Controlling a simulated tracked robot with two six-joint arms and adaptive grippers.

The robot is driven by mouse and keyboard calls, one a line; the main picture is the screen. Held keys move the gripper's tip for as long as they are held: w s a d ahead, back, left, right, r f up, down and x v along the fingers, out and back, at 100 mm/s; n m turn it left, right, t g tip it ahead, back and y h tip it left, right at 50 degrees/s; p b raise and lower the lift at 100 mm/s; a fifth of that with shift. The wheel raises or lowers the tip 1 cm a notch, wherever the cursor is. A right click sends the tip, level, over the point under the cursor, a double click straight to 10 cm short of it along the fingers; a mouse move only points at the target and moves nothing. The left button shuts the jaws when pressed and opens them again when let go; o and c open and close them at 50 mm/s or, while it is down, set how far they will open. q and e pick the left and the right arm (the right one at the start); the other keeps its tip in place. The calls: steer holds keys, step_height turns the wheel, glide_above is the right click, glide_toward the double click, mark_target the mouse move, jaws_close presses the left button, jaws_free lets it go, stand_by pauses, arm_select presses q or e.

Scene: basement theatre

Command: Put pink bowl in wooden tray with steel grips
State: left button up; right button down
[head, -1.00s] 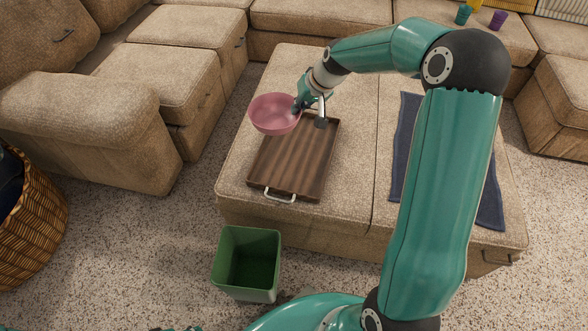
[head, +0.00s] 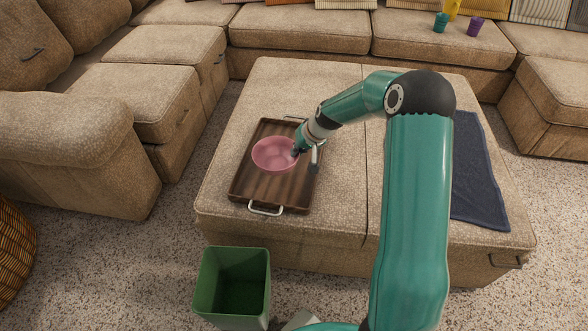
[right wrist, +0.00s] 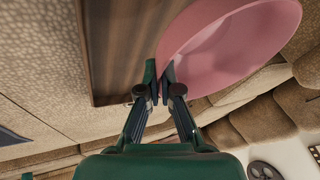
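The pink bowl (head: 275,154) is upright over the middle of the wooden tray (head: 250,190) in the head view. I cannot tell whether its base touches the tray floor. The tray has a steel grip (head: 265,210) at its near end and another at its far end, partly hidden by my arm. My right gripper (head: 296,152) is shut on the bowl's right rim. The right wrist view shows the fingers (right wrist: 160,84) pinching the rim of the bowl (right wrist: 235,50), with the tray (right wrist: 130,35) beyond. My left gripper is not in view.
The tray lies on a beige ottoman (head: 225,215). A dark blue cloth (head: 475,170) lies on its right side, partly behind my arm. A green bin (head: 232,285) stands on the carpet in front. Teal (head: 440,22) and purple (head: 474,26) cups stand on the sofa behind.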

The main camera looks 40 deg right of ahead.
steer(key=shift+f+b, duration=0.9)
steer(key=shift+f, duration=1.8)
steer(key=shift+f, duration=0.1)
steer(key=c, duration=1.3)
jaws_free()
steer(key=shift+r, duration=0.2)
steer(key=p+v, duration=0.3)
steer(key=v, duration=0.9)
steer(key=shift+f, duration=0.1)
